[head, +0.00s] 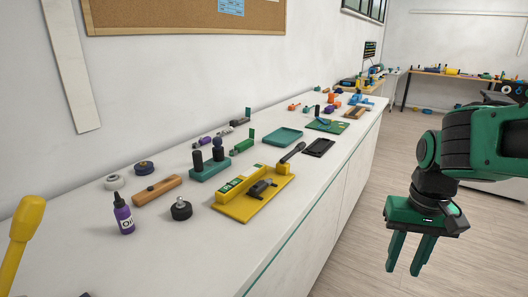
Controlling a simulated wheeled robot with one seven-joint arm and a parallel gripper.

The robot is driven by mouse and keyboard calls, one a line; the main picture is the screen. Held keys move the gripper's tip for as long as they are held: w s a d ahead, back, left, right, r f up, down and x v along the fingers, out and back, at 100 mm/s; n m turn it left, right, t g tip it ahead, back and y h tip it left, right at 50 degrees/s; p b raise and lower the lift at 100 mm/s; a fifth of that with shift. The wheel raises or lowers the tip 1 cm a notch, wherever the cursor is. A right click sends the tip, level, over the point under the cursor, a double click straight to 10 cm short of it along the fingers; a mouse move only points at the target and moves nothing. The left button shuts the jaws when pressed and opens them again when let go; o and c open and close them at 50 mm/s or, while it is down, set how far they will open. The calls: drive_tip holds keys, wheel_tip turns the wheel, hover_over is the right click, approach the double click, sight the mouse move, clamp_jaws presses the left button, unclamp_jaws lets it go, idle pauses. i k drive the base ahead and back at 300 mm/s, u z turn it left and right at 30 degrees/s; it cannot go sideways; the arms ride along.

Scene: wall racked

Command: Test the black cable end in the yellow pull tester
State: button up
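The yellow pull tester (240,209) lies on the white counter, a flat yellow base with a raised yellow block along its back edge. A dark clamp-like piece (262,188) sits on its base. I cannot tell whether either black part is the cable end; no cable is clearly seen. My gripper (404,271) hangs fingers down, right of the counter and over the floor. Its two green fingers are apart with nothing between them, well clear of the tester.
Around the tester stand a black round knob (181,210), a purple oil bottle (124,218), a wooden block (157,190), a teal holder (211,169), a teal tray (283,137) and a black tray (319,148). A yellow handle (22,235) rises at the left.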

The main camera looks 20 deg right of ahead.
sight(299, 147)
drive_tip(key=u, duration=0.3)
drive_tip(key=k, duration=0.85)
drive_tip(key=z, duration=1)
drive_tip(key=i, duration=1.9)
drive_tip(key=u, duration=0.05)
